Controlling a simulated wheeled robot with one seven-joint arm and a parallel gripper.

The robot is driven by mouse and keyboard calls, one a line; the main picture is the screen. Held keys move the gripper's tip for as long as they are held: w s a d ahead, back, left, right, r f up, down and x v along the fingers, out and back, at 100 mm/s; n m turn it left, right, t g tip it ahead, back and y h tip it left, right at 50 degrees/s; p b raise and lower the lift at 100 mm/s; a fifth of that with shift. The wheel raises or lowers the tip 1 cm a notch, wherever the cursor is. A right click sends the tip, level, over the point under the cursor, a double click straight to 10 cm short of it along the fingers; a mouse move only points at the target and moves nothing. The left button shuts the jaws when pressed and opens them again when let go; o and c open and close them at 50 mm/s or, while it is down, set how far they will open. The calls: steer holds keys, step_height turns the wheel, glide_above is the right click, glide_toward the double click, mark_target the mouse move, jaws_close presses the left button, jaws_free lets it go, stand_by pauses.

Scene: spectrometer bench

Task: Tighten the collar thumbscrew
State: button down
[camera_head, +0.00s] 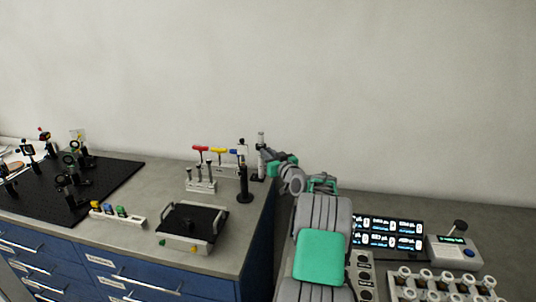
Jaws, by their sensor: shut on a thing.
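My gripper (268,158) reaches in from the right at the back right corner of the left bench. Its fingers meet an upright post (261,140), silver at the top and dark below. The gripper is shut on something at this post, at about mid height. The collar and its thumbscrew are too small and too hidden by the fingers to make out, so the held part is most likely the thumbscrew.
A black post (244,184) stands just left of the gripper. A rack with red, yellow and blue T-handled tools (215,151) is behind it. A black tray with handles (193,224) and a dark breadboard (110,172) lie further left. Lit displays (391,234) stand at right.

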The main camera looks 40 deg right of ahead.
steer(key=shift+f+m+b, duration=0.1)
steer(key=shift+m+b, duration=0.2)
steer(key=shift+b, duration=0.1)
steer(key=shift+m+b, duration=0.3)
steer(key=shift+m, duration=12.7)
steer(key=c, duration=1.4)
jaws_free()
